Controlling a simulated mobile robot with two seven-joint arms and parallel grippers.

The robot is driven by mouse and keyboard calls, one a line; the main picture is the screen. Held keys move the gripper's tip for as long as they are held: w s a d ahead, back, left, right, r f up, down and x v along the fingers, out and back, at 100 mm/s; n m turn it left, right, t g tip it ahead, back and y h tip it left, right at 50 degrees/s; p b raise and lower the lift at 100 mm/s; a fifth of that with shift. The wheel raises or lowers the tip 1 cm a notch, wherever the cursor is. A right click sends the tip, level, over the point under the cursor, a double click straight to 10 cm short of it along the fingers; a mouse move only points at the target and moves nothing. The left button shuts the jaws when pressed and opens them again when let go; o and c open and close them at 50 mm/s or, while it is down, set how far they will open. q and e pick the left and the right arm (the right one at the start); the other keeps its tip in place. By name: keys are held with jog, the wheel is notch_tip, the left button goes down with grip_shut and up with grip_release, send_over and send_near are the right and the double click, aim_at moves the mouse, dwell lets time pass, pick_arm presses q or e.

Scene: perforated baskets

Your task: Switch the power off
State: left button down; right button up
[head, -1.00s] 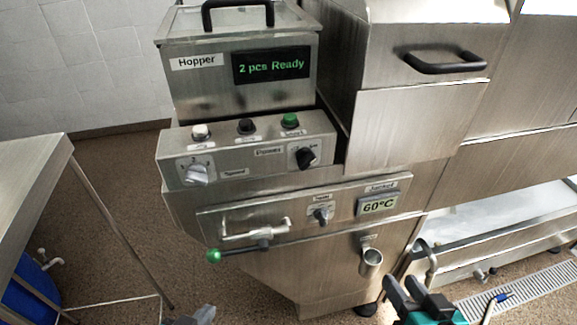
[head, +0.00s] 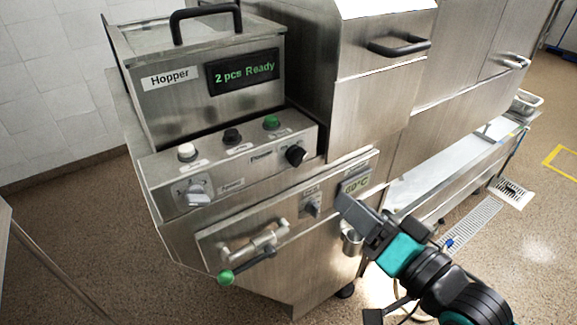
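The black rotary power knob (head: 295,156) sits at the right end of the sloped control panel (head: 230,165), beside a label that appears to read Power. A grey rotary knob (head: 195,194) is at the panel's left end. White (head: 187,151), black (head: 232,136) and green (head: 271,122) buttons line the panel's top. My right gripper (head: 352,212) is in front of the machine, below and right of the power knob and apart from it. It overlaps the lower edge of the 60°C display (head: 355,186). Its finger gap is not clear. My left gripper is out of view.
The steel hopper (head: 210,100), with a "2 pcs Ready" screen (head: 243,72), stands behind the panel. Floor to the left is open.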

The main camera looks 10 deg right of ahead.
aim_at(301, 160)
jog(key=x, duration=0.8)
jog(key=p+x, duration=0.1)
jog(key=x, duration=0.4)
jog(key=shift+a+r, duration=0.1)
jog(key=shift+r, duration=0.2)
jog(key=shift+s, duration=0.1)
grip_shut()
